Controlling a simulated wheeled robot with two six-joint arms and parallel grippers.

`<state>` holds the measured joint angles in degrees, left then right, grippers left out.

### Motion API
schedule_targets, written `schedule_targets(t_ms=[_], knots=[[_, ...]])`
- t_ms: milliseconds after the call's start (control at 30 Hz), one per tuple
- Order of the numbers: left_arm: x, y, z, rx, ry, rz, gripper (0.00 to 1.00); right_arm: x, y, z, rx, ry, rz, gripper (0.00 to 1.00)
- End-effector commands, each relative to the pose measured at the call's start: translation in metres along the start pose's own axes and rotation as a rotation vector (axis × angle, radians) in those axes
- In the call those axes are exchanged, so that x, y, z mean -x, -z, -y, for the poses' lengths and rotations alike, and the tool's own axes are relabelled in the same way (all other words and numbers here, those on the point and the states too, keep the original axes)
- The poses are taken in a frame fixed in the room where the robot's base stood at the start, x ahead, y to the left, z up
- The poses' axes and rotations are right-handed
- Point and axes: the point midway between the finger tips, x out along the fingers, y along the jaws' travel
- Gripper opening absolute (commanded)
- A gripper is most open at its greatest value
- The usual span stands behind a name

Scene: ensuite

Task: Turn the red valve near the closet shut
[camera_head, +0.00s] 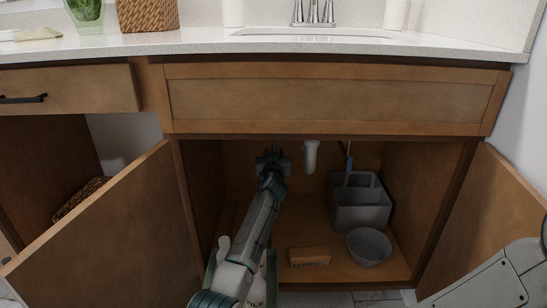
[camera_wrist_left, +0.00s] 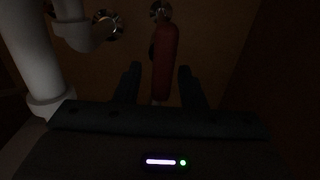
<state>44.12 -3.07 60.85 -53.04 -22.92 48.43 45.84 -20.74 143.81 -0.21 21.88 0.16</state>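The red valve handle (camera_wrist_left: 164,62) shows in the left wrist view, long and narrow, below a round metal fitting (camera_wrist_left: 160,10) on the back of the cabinet. My left gripper (camera_wrist_left: 158,75) is open, with one finger on each side of the handle's lower end; whether they touch it I cannot tell. In the head view my left gripper (camera_head: 273,158) is deep inside the open sink cabinet and hides the valve. My right gripper is not in view; part of my right arm shows at the lower right.
A white drain pipe (camera_head: 311,157) hangs right of the gripper; white piping (camera_wrist_left: 40,60) also shows at left in the wrist view. A grey caddy (camera_head: 360,212), grey bowl (camera_head: 369,248) and brown block (camera_head: 309,256) sit on the cabinet floor. Open doors (camera_head: 115,235) flank the opening.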

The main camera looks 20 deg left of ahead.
Motion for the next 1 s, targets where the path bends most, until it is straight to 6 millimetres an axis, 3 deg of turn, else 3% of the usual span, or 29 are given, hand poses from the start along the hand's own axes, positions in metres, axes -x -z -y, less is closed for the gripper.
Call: schedule_targets(t_ms=[133,300,333,667,1000], knots=[[0.0001,0.0001,0.0001,0.0,0.0,0.0,0.36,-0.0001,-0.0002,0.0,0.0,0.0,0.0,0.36],[0.0002,0.0,0.0001,0.0,0.0,0.0,0.03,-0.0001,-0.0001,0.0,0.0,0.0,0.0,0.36],[0.0002,0.0,0.0001,0.0,0.0,0.0,0.0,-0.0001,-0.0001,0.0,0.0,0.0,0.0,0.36],[0.0002,-0.0004,-0.0008,-0.029,0.0,0.001,0.0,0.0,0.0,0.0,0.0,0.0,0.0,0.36],[0.0001,-0.002,-0.0067,-0.235,0.0,0.002,0.0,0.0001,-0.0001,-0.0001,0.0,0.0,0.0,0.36]])
